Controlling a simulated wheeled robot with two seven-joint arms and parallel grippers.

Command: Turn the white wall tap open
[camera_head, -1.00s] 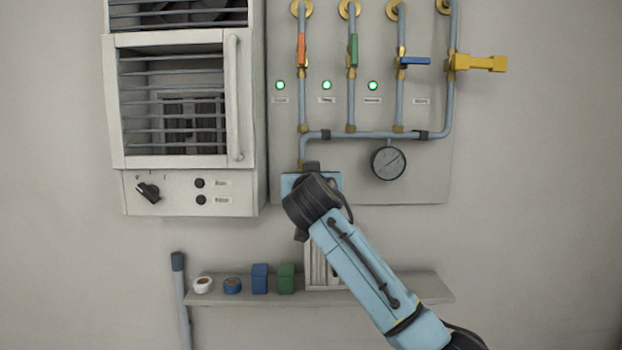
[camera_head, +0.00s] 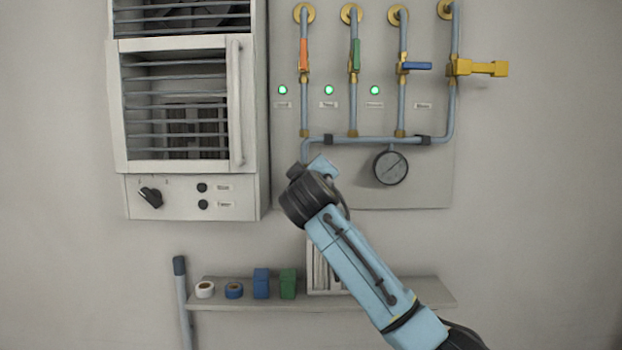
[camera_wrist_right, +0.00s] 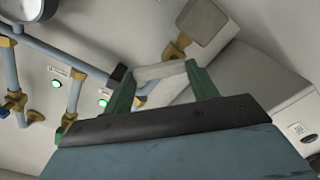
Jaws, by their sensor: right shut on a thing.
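The white wall tap's pale lever (camera_wrist_right: 160,71) shows in the right wrist view, between the two green fingers of my right gripper (camera_wrist_right: 163,76). The gripper is shut on this lever. Brass fittings of the tap (camera_wrist_right: 177,46) show just beyond the lever. In the head view my right arm reaches up from the lower right to below the pipework, and its wrist hides the tap and the fingers. My left gripper is in neither view.
A wall panel carries pipes with orange (camera_head: 303,55), green (camera_head: 355,55), blue (camera_head: 416,66) and yellow (camera_head: 482,68) handles. A gauge (camera_head: 391,168) hangs right of my wrist. A louvred cabinet (camera_head: 248,190) stands left; a shelf (camera_head: 432,293) is below.

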